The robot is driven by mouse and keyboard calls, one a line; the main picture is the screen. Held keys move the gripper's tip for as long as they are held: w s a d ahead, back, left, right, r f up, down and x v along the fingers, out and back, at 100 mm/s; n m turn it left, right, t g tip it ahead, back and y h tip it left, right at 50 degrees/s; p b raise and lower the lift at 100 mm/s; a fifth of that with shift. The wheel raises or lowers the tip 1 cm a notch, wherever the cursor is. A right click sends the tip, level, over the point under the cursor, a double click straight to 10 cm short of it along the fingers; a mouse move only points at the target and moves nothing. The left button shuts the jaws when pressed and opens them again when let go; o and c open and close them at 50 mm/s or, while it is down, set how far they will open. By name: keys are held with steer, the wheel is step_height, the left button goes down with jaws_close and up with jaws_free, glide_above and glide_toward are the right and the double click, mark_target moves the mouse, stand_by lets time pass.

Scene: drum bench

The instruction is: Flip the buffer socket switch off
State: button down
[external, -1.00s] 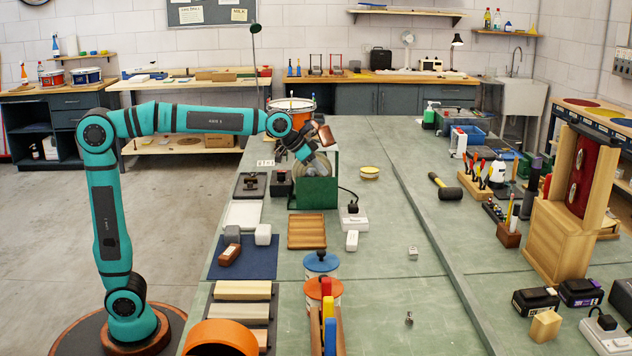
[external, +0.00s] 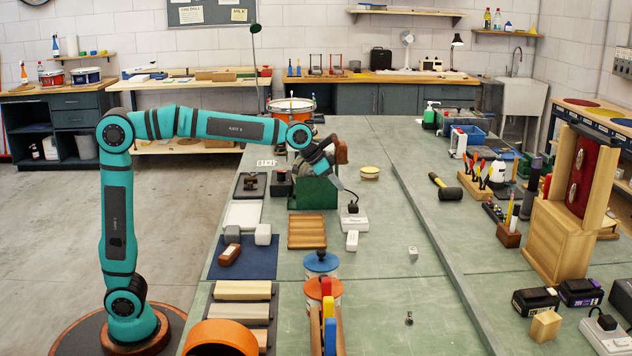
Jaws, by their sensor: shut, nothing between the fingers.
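The buffer socket (external: 354,219) is a white box on the green bench, with a black plug (external: 352,208) in its top and a dark cord. Its switch is too small to make out. My gripper (external: 353,191) points down and to the right just above the plug and the far part of the socket. Its fingers are together with nothing between them. I cannot tell whether the fingertips touch the plug or cord. The buffer (external: 317,194) is a green housing just left of the socket, partly hidden behind my gripper.
A small white block (external: 352,241) lies just in front of the socket. A wooden ribbed tray (external: 307,232) is to the left. A yellow round tin (external: 369,172) sits behind. The bench right of the socket is clear up to a mallet (external: 444,187).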

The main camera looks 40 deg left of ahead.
glide_above(355, 218)
steer(key=s+a, duration=0.1)
step_height(355, 218, down, 6)
steer(key=shift+f, duration=0.1)
steer(key=shift+s+a+f, duration=0.1)
steer(key=shift+a+f, duration=0.05)
steer(key=shift+f, duration=0.35)
steer(key=shift+s+a+f, duration=0.1)
steer(key=shift+f, duration=1.2)
steer(key=shift+s+a+f, duration=0.1)
steer(key=shift+s+f, duration=0.05)
steer(key=shift+f, duration=0.1)
steer(key=shift+r, duration=0.2)
steer(key=shift+r, duration=0.65)
